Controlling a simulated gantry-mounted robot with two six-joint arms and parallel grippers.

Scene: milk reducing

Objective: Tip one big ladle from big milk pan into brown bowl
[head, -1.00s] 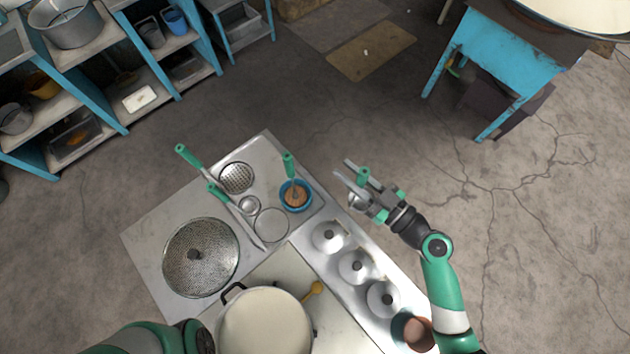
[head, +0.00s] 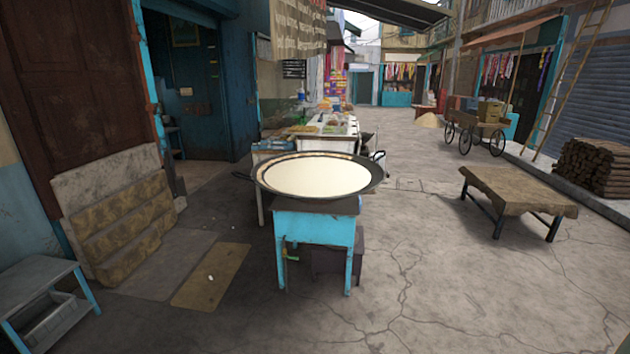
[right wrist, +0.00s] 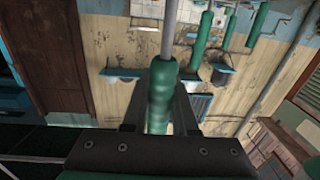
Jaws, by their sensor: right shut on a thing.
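The big milk pan (head: 318,176) is a wide, dark, shallow pan with loop handles and white milk in it. It sits on a blue stand (head: 317,237) in the middle of the head view. In the right wrist view my right gripper (right wrist: 158,112) is shut on the green handle of a ladle (right wrist: 163,75). A thin metal shaft runs up from the handle and out of the picture, so the ladle's scoop is hidden. No gripper shows in the head view now. The brown bowl and my left gripper are in neither view now.
A low wooden table (head: 515,190) stands on the right, with stacked logs (head: 595,168) behind it. A grey shelf (head: 45,298) is at the lower left. Cracked floor around the stand is mostly clear. Green-handled utensils (right wrist: 207,27) show in the right wrist view.

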